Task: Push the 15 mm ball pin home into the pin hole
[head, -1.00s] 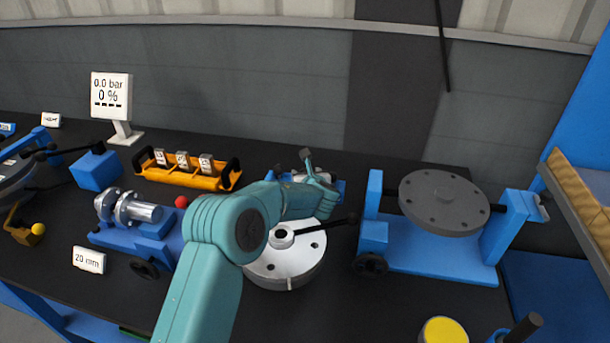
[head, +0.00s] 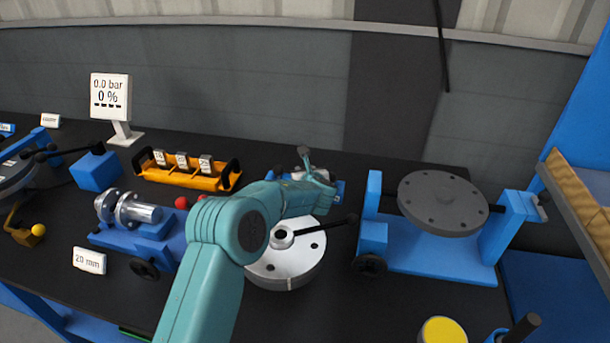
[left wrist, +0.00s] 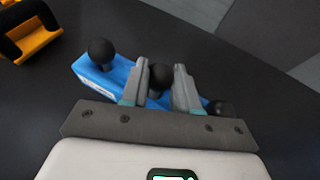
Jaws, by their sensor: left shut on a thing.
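My left gripper (head: 318,176) is at the back of the bench in the head view, over a blue rack (head: 340,187) that it mostly hides. In the left wrist view the blue rack (left wrist: 92,72) carries several black ball knobs. My left gripper (left wrist: 161,82) has its fingers on both sides of the middle black ball (left wrist: 161,76) and is shut on it. One ball knob (left wrist: 102,51) stands to the left and another (left wrist: 221,108) to the right. I cannot tell the pin sizes, and the pin's shank and hole are hidden. My right gripper is not in view.
A light round flange (head: 286,268) with a black-knobbed lever lies below my forearm. A blue stand with a grey disc (head: 441,203) is to the right. An orange tray (head: 190,176) and a blue fixture with a metal shaft (head: 135,214) are to the left.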

